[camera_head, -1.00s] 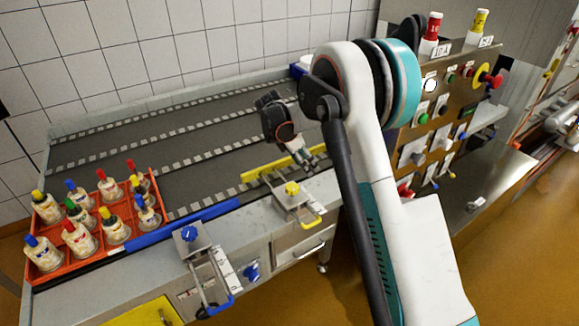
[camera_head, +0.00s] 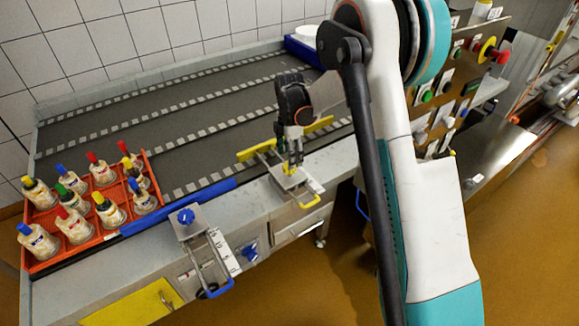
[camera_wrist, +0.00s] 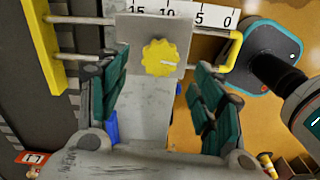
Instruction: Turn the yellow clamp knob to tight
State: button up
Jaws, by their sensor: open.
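The yellow clamp knob (camera_wrist: 160,57) sits on a grey metal plate (camera_wrist: 133,28) in the wrist view. It is scalloped, with a pale line running from its middle to the right. In the head view my gripper (camera_head: 291,163) points down over the knob and mostly hides it. In the wrist view my gripper (camera_wrist: 158,84) is open, with one finger on each side below the knob and nothing between them. I cannot tell how far above the knob the fingertips are.
A yellow guide bar (camera_wrist: 45,50) on rods and a yellow handle (camera_wrist: 236,48) flank the plate. A white scale (camera_wrist: 185,14) lies behind it. A blue clamp knob (camera_head: 186,216) stands to the left. An orange crate (camera_head: 50,265) of bottles sits at the far left.

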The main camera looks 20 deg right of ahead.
jog(key=shift+f+b, duration=0.5)
jog(key=shift+f, duration=1.75)
jog(key=c, duration=1.1)
